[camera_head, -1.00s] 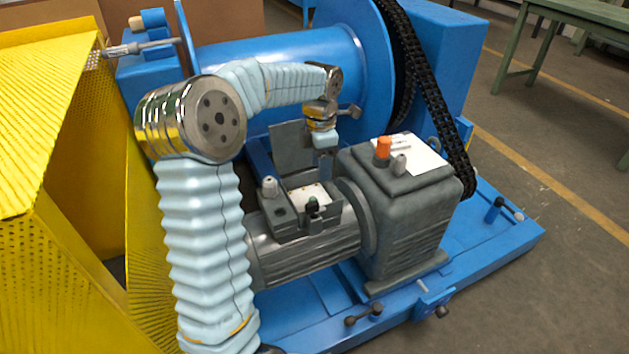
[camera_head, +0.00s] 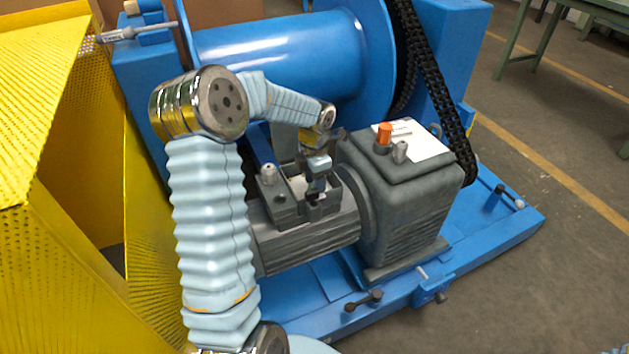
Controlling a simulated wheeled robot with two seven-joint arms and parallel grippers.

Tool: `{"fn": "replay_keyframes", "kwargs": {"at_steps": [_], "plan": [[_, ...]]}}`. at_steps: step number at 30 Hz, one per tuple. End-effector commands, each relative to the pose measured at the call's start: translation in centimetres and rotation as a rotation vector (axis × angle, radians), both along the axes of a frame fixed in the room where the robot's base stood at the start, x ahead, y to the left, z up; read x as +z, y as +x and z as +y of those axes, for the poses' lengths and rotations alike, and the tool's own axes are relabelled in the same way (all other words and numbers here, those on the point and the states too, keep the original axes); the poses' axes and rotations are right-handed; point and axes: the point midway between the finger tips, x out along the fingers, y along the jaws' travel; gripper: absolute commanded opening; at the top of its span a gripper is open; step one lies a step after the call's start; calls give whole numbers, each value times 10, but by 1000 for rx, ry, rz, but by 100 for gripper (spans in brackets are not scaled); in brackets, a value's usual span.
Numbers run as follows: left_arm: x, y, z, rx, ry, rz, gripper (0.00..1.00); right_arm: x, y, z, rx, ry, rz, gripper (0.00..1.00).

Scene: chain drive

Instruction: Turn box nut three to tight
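The open terminal box (camera_head: 282,203) sits on top of the grey ribbed motor (camera_head: 305,240). My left arm reaches over from the left, and its gripper (camera_head: 316,184) points down at the box opening. The fingers are small and partly hidden by the hand and box wall, so I cannot tell whether they are open or shut, or whether they touch a nut. A dark fitting (camera_head: 313,197) shows at the front of the box, just below the gripper. The individual box nuts cannot be made out. My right gripper is not in view.
The grey gearbox (camera_head: 395,215) with an orange cap (camera_head: 384,133) stands close to the right of the box. Behind are a blue drum (camera_head: 270,52) and a black chain (camera_head: 430,75). A yellow perforated guard (camera_head: 50,250) stands at left.

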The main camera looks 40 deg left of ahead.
Motion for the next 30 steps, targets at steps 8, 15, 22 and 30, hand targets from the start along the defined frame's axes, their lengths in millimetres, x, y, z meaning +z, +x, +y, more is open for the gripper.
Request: {"fn": "replay_keyframes", "kwargs": {"at_steps": [8, 15, 22, 30], "plan": [[0, 0, 0, 0, 0, 0, 43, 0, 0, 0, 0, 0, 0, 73], [0, 0, 0, 0, 0, 0, 7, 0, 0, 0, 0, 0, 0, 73], [0, 0, 0, -6, 0, 0, 0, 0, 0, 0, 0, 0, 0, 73], [-1, 0, -1, -94, 0, -1, 0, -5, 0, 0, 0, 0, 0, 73]]}}
